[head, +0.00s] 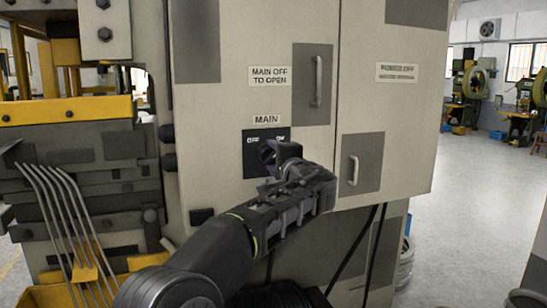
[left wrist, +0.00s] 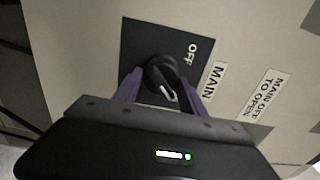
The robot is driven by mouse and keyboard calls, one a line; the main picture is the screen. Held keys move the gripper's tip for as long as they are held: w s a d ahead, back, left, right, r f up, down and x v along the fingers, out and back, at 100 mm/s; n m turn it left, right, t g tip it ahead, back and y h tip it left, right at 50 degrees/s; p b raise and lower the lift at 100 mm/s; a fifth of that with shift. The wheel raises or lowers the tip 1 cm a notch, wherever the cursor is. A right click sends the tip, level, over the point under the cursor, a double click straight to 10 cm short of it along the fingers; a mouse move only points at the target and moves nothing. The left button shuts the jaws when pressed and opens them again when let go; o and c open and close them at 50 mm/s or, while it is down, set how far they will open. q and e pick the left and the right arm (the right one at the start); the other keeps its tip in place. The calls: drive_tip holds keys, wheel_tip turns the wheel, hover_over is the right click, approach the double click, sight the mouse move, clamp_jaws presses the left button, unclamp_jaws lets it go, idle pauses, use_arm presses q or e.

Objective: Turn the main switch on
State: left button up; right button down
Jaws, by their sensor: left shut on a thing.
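The main switch is a black rotary knob (left wrist: 158,72) on a dark square plate (head: 251,162), under the "MAIN" label on the cabinet front. The plate also shows in the left wrist view (left wrist: 139,42), with the word "OFF" readable beside the knob. A white mark shows on the knob. My left gripper (head: 270,154) is at the plate, shut on the knob, with one purple finger on each side in the left wrist view (left wrist: 161,88). In the head view the gripper hides most of the knob. My right gripper is not in view.
The beige cabinet (head: 215,110) has a door handle (head: 318,82) above right of the switch and another handle (head: 354,170) right of my left wrist. A yellow and grey machine (head: 65,110) with bent metal rods stands at the left. Open floor (head: 470,190) lies at the right.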

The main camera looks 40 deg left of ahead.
use_arm(q)
drive_tip(key=o, duration=1.3)
drive_tip(key=shift+o, duration=0.2)
drive_tip(key=b+v, duration=0.1)
drive_tip(key=v, duration=0.6)
drive_tip(key=shift+s+d+b, duration=0.2)
drive_tip(key=shift+d+b, duration=0.15)
drive_tip(key=shift+d, duration=0.05)
